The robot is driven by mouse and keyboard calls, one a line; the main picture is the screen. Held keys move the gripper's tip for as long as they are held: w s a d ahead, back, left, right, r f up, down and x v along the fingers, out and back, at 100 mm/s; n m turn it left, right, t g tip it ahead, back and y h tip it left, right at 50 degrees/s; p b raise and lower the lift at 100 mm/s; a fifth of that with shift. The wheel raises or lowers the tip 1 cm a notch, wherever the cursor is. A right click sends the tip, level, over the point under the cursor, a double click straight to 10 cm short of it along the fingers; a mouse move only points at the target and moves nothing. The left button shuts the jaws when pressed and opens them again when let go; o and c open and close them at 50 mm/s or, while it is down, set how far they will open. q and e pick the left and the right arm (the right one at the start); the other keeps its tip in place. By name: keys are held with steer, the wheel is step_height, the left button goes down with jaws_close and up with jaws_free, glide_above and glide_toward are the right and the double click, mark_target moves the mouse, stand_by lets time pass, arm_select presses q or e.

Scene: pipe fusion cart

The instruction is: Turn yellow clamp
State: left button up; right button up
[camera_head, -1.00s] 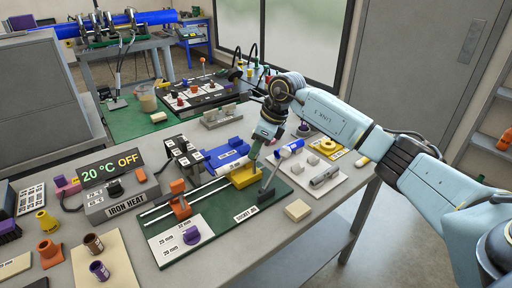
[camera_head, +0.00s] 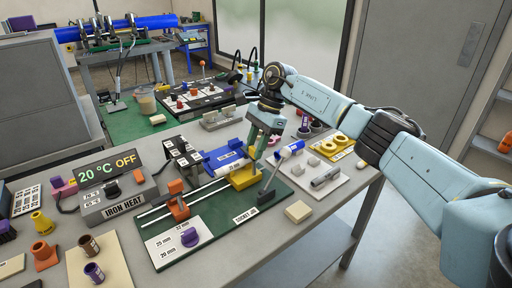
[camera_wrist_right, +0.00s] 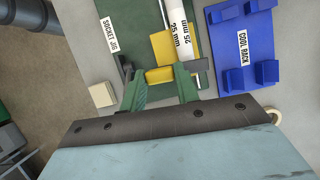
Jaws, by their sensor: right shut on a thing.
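The yellow clamp (camera_head: 243,179) sits at the right end of the rails on the green socket jig (camera_head: 205,228). My right gripper (camera_head: 256,166) reaches down to it from behind and to the right. In the right wrist view, the green fingers (camera_wrist_right: 160,90) stand on both sides of a yellow part of the clamp (camera_wrist_right: 162,52), and the gripper is shut on it. A white 25 mm pipe (camera_wrist_right: 178,30) runs into the clamp there. The exact finger contact is partly hidden. My left gripper is out of view.
A dark lever (camera_head: 267,188) stands close beside the clamp. The blue cool rack (camera_head: 223,155) lies just behind. A white board with grey fittings (camera_head: 322,180) is to the right, and a cream block (camera_head: 298,211) lies in front. The iron heat box (camera_head: 115,200) is left.

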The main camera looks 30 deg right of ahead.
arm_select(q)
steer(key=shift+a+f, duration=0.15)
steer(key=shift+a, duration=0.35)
arm_select(e)
steer(key=shift+n, duration=0.4)
steer(key=o, duration=1)
steer(key=shift+r, duration=0.25)
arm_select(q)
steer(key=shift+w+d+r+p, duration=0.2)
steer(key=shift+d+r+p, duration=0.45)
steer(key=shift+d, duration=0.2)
arm_select(e)
steer(key=v, duration=1.3)
steer(key=shift+w, duration=0.25)
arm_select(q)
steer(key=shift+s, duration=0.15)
